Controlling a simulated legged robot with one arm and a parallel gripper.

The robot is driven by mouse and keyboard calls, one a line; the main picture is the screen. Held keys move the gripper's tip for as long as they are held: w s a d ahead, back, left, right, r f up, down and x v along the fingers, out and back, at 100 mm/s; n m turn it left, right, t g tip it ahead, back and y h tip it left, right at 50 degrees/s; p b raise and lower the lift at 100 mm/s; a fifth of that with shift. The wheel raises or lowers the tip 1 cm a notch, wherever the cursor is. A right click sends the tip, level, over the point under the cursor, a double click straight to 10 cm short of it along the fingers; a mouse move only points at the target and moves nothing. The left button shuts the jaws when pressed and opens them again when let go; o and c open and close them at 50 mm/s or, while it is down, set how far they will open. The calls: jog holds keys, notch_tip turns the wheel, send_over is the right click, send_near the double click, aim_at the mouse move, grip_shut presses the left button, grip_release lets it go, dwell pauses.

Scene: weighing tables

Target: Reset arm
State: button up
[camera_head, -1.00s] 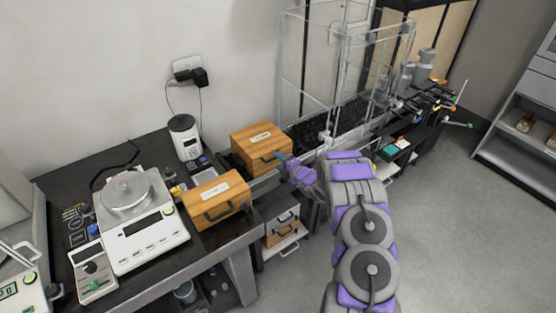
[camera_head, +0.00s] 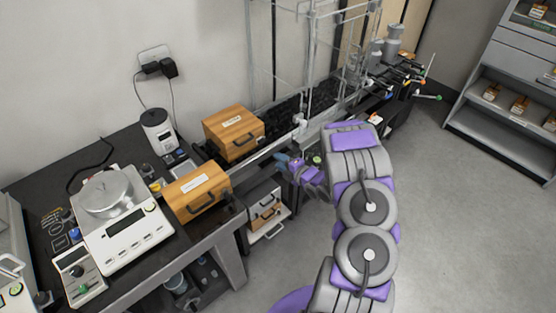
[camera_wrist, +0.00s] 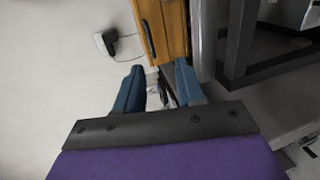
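My gripper (camera_head: 288,161) is at the end of my grey and purple arm, just off the table's right end in the head view. Its two blue fingers are apart in the wrist view (camera_wrist: 158,88), with nothing held between them. A wooden box (camera_head: 236,142) with a label and dark handle stands to the left of the gripper, with a gap between them. It seems to be the box (camera_wrist: 170,25) beyond the fingertips in the wrist view. A second wooden box (camera_head: 197,193) stands nearer on the table's edge.
The black table (camera_head: 120,150) also holds a balance (camera_head: 125,235) with a round pan and a white device (camera_head: 158,130). A clear-walled frame (camera_head: 310,60) stands behind my arm. Small drawers (camera_head: 265,210) sit below. The floor (camera_head: 445,230) at right is clear; shelves (camera_head: 510,110) stand beyond.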

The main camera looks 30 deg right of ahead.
dwell(0.4)
jog(key=d+r+m+g+h, duration=0.4)
jog(key=r+m+g+h, duration=0.1)
jog(key=r, duration=0.3)
jog(key=s+a+r+m+g+h, duration=0.2)
jog(key=s+a+r+m+g, duration=0.15)
jog(key=s+r+m, duration=0.4)
jog(key=s+a+r+m+g+y, duration=0.1)
jog(key=s+a+r+m+g, duration=0.1)
jog(key=s+a, duration=0.6)
jog(key=s+a+r+m+g+y, duration=0.1)
jog(key=s+a+r+m+g, duration=0.2)
jog(key=s, duration=1.2)
jog(key=s+a+r+m+g+y, duration=0.2)
jog(key=s+a+r, duration=0.4)
jog(key=s+a, duration=0.6)
jog(key=shift+s+a+g, duration=0.25)
jog(key=shift+a+g, duration=0.4)
jog(key=shift+a, duration=0.15)
jog(key=shift+m, duration=0.25)
